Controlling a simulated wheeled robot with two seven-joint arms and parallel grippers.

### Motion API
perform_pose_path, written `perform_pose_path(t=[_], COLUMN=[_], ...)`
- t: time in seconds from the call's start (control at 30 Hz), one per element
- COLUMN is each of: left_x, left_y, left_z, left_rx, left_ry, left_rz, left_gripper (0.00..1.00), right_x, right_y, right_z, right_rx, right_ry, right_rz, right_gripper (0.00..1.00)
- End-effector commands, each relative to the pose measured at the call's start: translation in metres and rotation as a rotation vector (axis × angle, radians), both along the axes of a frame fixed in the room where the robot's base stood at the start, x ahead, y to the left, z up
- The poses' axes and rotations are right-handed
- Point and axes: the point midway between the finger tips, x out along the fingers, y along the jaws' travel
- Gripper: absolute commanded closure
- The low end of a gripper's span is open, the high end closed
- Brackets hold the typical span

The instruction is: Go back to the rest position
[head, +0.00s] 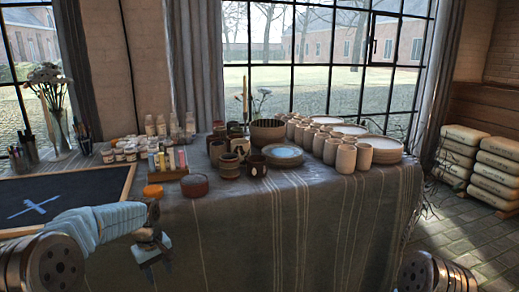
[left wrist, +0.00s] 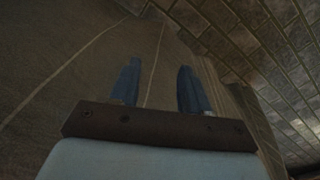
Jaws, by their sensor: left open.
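My left gripper (head: 152,262) hangs low in front of the cloth-covered table, at the left of the head view. In the left wrist view its two blue fingers (left wrist: 158,88) stand apart with nothing between them. Behind them are the hanging tablecloth (left wrist: 60,65) and the brick floor (left wrist: 255,50). In the head view a round joint of my right arm shows at the bottom right edge, and my right gripper is out of the picture.
The table (head: 240,215) carries a dark framed board (head: 85,186), small paint jars, an orange-lidded jar (head: 153,192), mugs, a bowl (head: 267,131), stacked plates (head: 376,150) and cups. Stacked pale bags (head: 495,175) stand at the right. The floor (head: 455,225) there shows clear.

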Motion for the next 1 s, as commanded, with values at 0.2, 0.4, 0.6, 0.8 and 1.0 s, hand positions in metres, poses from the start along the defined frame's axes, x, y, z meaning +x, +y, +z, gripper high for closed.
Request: perform_pose_path(t=[0.2, 0.4, 0.6, 0.8, 1.0], left_x=[-0.051, -0.148, -0.242, -0.263, -0.263], left_y=[-0.071, -0.133, -0.168, -0.174, -0.174], left_z=[-0.148, -0.244, -0.277, -0.279, -0.279], left_rx=[-0.140, -0.258, -0.307, -0.311, -0.311], left_ry=[-0.006, -0.048, -0.092, -0.104, -0.104], left_rz=[-0.267, -0.449, -0.562, -0.587, -0.587], left_gripper=[0.54, 0.54, 0.54, 0.54, 0.54], right_x=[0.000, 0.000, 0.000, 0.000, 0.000], right_y=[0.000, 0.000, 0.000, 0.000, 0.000], right_z=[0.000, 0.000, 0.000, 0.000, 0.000], right_rx=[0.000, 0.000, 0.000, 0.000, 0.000], right_ry=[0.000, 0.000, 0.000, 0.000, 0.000], right_rz=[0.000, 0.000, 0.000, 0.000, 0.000], right_gripper=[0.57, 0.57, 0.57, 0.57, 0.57])
